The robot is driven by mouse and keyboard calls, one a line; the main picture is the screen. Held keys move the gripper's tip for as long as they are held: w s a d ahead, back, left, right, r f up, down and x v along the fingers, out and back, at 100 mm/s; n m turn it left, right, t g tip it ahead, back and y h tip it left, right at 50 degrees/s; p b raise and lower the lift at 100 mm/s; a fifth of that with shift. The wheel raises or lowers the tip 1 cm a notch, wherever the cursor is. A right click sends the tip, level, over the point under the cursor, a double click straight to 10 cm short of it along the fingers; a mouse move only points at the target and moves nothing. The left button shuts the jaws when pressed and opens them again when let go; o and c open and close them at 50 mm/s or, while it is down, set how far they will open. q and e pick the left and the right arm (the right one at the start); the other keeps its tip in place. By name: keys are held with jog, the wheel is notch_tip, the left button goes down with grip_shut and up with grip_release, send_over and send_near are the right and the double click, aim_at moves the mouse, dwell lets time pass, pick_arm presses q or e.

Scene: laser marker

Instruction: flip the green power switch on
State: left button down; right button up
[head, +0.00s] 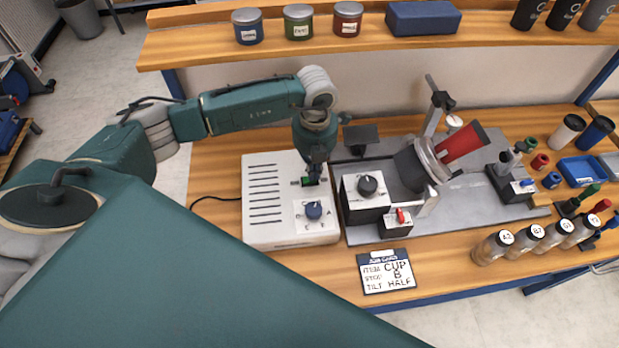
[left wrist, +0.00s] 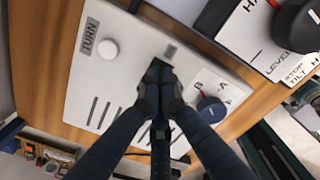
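The white control box (head: 262,215) stands on the wooden bench, with slots on its left side and a blue knob (head: 314,210) on its front right. The green power switch (head: 307,181) is a small dark green rocker on the box's top, partly covered by my gripper. My left gripper (head: 315,178) points down right at the switch. In the left wrist view its fingertips (left wrist: 158,74) are together, over or touching the switch, with only a dark green edge showing beyond them. Contact and the rocker's position cannot be told. My right gripper is not in view.
Right of the box, a grey plate (head: 362,232) carries a black-knob unit (head: 367,198), a small red-switch box (head: 396,222) and a tilted holder with a red cup (head: 462,145). A job card (head: 386,271) lies in front. A shelf (head: 200,47) with jars runs behind.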

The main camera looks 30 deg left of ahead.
pick_arm(q)
jog(key=shift+f+b, duration=0.35)
jog(key=shift+f, duration=0.1)
jog(key=shift+s+r, duration=0.1)
jog(key=shift+r+p, duration=0.7)
jog(key=shift+r, duration=0.15)
jog(key=shift+r+p, duration=1.5)
jog(key=shift+r, duration=1.1)
